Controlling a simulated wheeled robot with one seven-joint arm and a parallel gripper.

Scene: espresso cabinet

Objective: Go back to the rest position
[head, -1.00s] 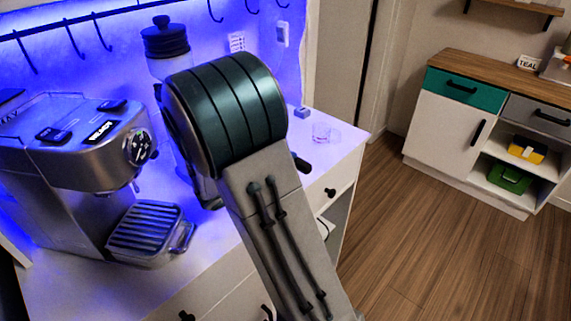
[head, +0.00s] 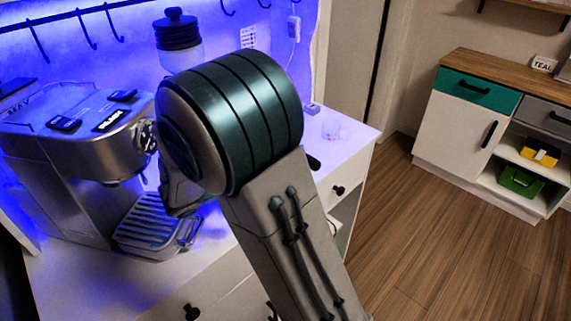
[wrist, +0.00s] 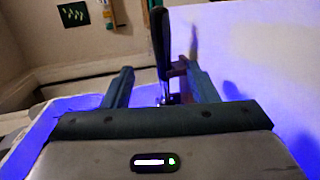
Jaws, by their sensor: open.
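My gripper (wrist: 160,68) shows in the wrist view with its two fingers apart. A dark, upright handle-like thing (wrist: 157,38) with a metal part at its base stands in the gap between the fingers or just beyond it; I cannot tell whether it touches them. In the head view my arm's large dark joint and grey link cover the middle of the white counter (head: 80,285), and my gripper is mostly hidden behind them. The espresso machine (head: 85,150) stands on the counter to the left of my arm, with its drip tray (head: 150,225) at the front.
A grinder-like jar with a dark lid (head: 177,30) stands behind my arm. Hooks hang from a rail above. A cabinet (head: 455,120) stands at the right, with open wooden floor (head: 430,240) before it.

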